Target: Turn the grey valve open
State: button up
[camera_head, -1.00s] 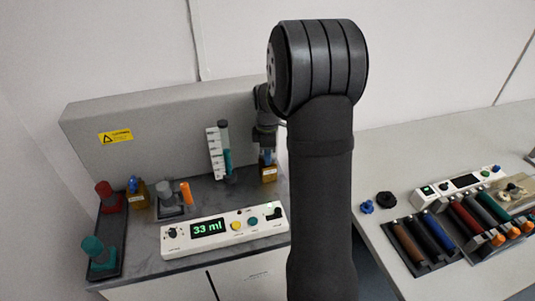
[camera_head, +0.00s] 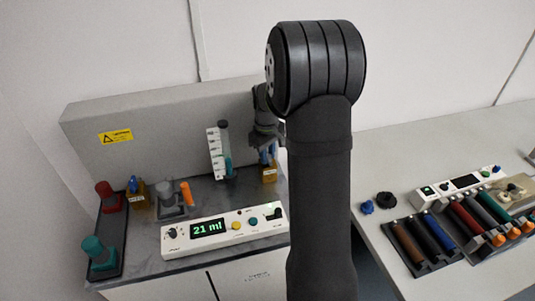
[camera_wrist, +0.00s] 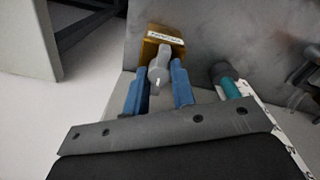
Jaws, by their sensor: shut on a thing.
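The grey valve (camera_wrist: 158,76) is a short grey handle on a brass-coloured block (camera_wrist: 152,45) with a white label. In the wrist view my gripper (camera_wrist: 162,72) has its blue fingers on either side of this handle, shut on it. In the head view the brass block (camera_head: 269,174) stands at the right end of the dark bench, with my gripper (camera_head: 267,153) above it. The handle itself is hidden there. A clear graduated cylinder (camera_head: 226,150) with teal liquid low in it stands just left of the valve.
A white control box (camera_head: 222,231) in front reads 21 ml. Left are another brass valve with a blue handle (camera_head: 137,190), a grey fixture with an orange part (camera_head: 186,192), and red (camera_head: 104,193) and teal (camera_head: 96,250) pieces. A grey panel (camera_head: 170,130) stands behind.

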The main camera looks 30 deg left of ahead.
jog(key=shift+m, duration=0.4)
jog(key=o, duration=1)
jog(key=r, duration=1.7)
jog(key=shift+s+r, duration=0.2)
jog(key=shift+r, duration=0.05)
jog(key=f, duration=1.7)
jog(key=shift+w+f, duration=0.2)
jog(key=shift+f, duration=0.05)
